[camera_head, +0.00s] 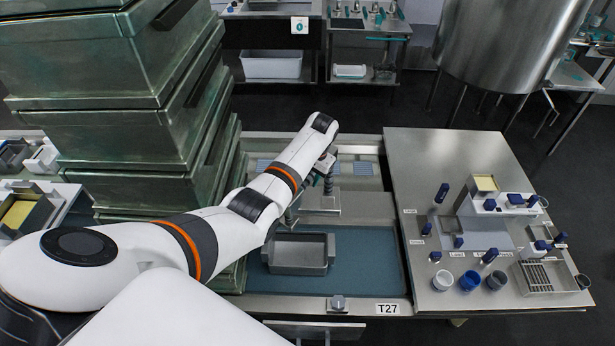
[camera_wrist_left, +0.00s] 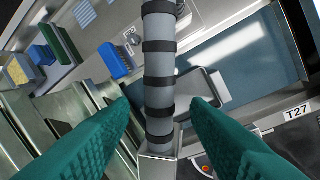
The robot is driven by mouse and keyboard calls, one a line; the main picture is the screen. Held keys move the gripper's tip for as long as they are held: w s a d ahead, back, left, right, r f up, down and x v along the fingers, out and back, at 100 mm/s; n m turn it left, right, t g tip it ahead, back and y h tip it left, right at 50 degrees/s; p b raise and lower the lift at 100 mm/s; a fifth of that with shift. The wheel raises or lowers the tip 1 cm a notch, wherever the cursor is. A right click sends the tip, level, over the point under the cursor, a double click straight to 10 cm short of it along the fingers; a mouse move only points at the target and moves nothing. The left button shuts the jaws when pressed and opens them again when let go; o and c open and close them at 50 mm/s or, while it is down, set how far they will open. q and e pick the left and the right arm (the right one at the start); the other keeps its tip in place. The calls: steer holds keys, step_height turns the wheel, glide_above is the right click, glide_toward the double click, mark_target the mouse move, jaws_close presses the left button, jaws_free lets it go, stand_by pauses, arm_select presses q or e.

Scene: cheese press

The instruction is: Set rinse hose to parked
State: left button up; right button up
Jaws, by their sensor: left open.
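The rinse hose appears to be the grey tube with black bands (camera_wrist_left: 160,75) in the left wrist view. It runs from the top edge down to a square metal holder or block (camera_wrist_left: 160,165). In the head view a short dark banded piece (camera_head: 328,185) shows under my left wrist, above a metal block (camera_head: 320,202). My left gripper (camera_wrist_left: 158,103) is open, with its teal fingers on either side of the tube and visible gaps on both sides. In the head view my left gripper (camera_head: 322,167) is small and partly covered by its arm. My right gripper is out of view.
Green metal bins (camera_head: 120,130) are stacked high at the left, close to my left arm. A grey tray (camera_head: 298,252) sits in the blue-floored basin (camera_head: 370,262). A steel table (camera_head: 440,160) at the right carries cups and blue-handled items; its far part is clear.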

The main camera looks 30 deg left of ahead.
arm_select(q)
steer(key=shift+a+f, duration=0.1)
steer(key=shift+f, duration=0.65)
jaws_close()
